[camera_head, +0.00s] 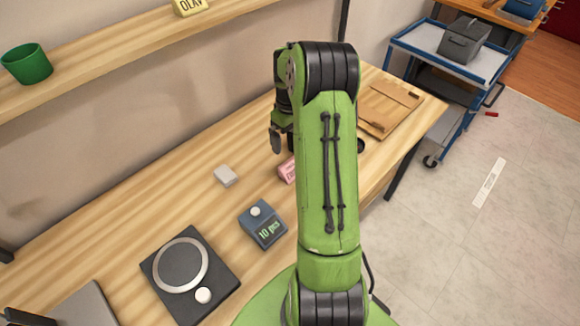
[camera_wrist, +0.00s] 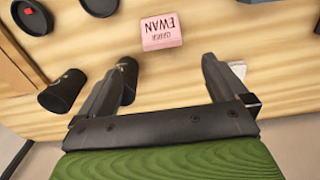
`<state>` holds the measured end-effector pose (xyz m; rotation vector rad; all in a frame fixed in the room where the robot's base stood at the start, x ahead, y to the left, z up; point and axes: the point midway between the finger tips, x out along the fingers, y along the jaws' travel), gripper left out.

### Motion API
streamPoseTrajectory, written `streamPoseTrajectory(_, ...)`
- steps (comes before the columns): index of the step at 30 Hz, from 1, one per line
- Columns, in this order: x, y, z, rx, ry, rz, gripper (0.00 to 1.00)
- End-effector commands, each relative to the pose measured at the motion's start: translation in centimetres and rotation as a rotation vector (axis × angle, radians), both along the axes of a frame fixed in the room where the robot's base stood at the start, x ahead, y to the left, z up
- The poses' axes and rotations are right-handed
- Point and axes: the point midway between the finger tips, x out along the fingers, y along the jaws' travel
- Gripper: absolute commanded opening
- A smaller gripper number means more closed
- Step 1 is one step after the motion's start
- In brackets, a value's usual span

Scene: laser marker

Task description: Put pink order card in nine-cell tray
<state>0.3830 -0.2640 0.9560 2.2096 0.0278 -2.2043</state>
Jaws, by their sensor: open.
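The pink order card (camera_wrist: 160,32) is a small pink block with dark lettering that reads "EWAN", lying on the wooden workbench. In the head view the pink order card (camera_head: 287,170) shows just left of my arm, which partly covers it. My gripper (camera_wrist: 162,72) is open and empty, its fingers spread to either side below the card in the wrist view. In the head view my gripper (camera_head: 277,140) hangs above the bench, partly hidden by my arm. No nine-cell tray can be made out clearly in either view.
A flat wooden piece (camera_head: 388,107) lies at the bench's far end. A black cylinder (camera_wrist: 62,90) and dark round holders stand left of my gripper. A white block (camera_head: 225,175), a counter reading "10 pcs" (camera_head: 263,228) and a dark scale (camera_head: 190,275) stand on the bench.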

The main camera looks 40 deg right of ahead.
Motion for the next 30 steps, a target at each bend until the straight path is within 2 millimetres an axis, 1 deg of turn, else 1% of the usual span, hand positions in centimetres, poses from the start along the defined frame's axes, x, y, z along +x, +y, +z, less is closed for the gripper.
streamPoseTrajectory(1,-0.1,0.1,-1.7,0.006,0.006,0.000,1.00)
streamPoseTrajectory(6,-0.1,0.2,-6.1,0.005,0.005,0.001,1.00)
streamPoseTrajectory(9,-0.1,0.1,-7.9,0.004,0.004,0.001,1.00)
streamPoseTrajectory(14,-0.1,0.2,-9.7,0.004,0.003,0.000,1.00)
streamPoseTrajectory(19,-0.3,0.3,-13.0,0.004,0.003,0.000,1.00)
streamPoseTrajectory(22,-0.3,0.3,-13.9,0.002,0.002,0.000,1.00)
streamPoseTrajectory(28,-0.2,0.2,-13.9,0.001,0.001,0.000,1.00)
streamPoseTrajectory(29,-0.2,0.2,-13.9,0.001,0.001,0.000,0.97)
streamPoseTrajectory(30,-0.2,0.2,-13.9,0.001,0.001,0.000,0.91)
